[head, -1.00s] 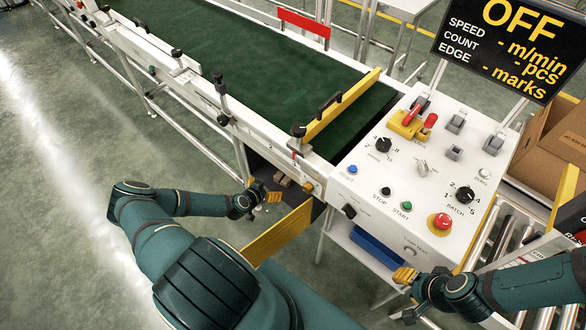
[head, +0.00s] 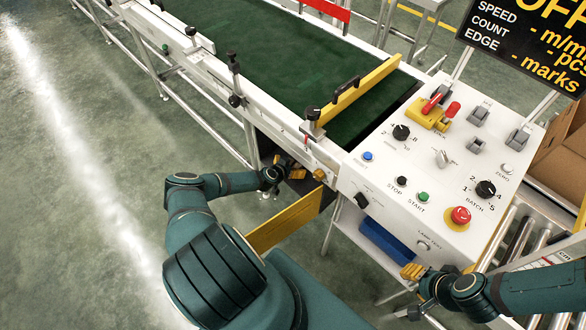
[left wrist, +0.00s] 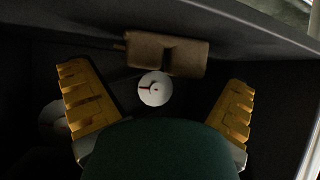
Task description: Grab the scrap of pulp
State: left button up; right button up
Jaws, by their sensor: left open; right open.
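A brown, blocky piece with a dark notch, which looks like the scrap of pulp (left wrist: 150,50), lies in a dark compartment in the left wrist view. My left gripper (head: 287,168) is at the opening under the conveyor's near end. In the left wrist view its two yellow fingers (left wrist: 160,105) are spread wide, with the brown piece beyond the tips and not touched. The head view does not clearly show the piece. My right gripper (head: 413,272) is open and empty, low in front of the control panel.
A white disc with a red mark (left wrist: 155,88) lies just in front of the brown piece. Dark walls enclose the compartment. A yellow panel (head: 285,222) stands out beside the opening. The control panel (head: 385,180) and a blue bin (head: 386,243) are to the right.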

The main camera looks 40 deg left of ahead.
pick_arm(q)
jog(key=shift+x, duration=0.85)
jog(key=c, duration=0.6)
jog(key=shift+s+r, duration=0.1)
jog(key=shift+c, duration=0.2)
